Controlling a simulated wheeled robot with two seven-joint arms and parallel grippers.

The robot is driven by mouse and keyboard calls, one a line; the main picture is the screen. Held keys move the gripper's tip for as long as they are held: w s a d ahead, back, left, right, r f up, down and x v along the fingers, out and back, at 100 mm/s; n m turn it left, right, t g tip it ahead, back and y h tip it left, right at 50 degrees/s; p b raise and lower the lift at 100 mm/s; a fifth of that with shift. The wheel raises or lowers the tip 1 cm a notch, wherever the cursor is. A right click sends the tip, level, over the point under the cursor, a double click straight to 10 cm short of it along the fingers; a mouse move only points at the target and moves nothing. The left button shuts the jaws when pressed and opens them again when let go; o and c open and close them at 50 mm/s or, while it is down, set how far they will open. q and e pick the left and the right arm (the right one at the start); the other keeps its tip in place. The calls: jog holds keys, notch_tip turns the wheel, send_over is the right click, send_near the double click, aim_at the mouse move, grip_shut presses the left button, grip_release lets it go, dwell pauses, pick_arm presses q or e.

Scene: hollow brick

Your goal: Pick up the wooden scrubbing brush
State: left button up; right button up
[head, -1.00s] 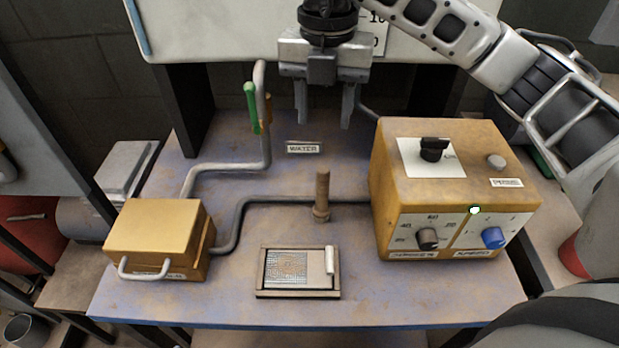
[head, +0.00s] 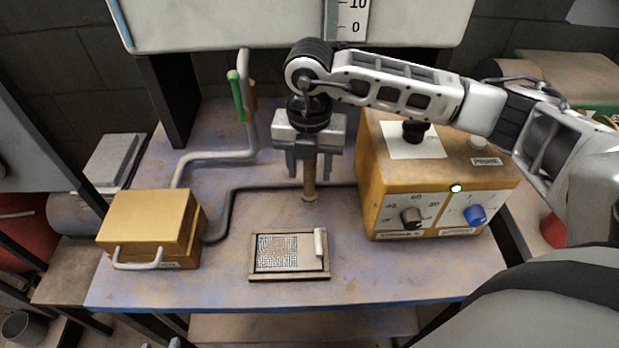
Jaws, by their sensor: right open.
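My left gripper is not in view.
A yellow control box (head: 440,195) with knobs stands close right of the gripper. A small framed tray (head: 290,276) lies in front. A yellow lidded box (head: 150,225) is at left. A pipe with a green lever (head: 236,95) rises behind. The front table edge is clear.

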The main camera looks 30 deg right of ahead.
jog(key=shift+f, duration=0.45)
grip_shut()
jog(key=shift+r, duration=0.15)
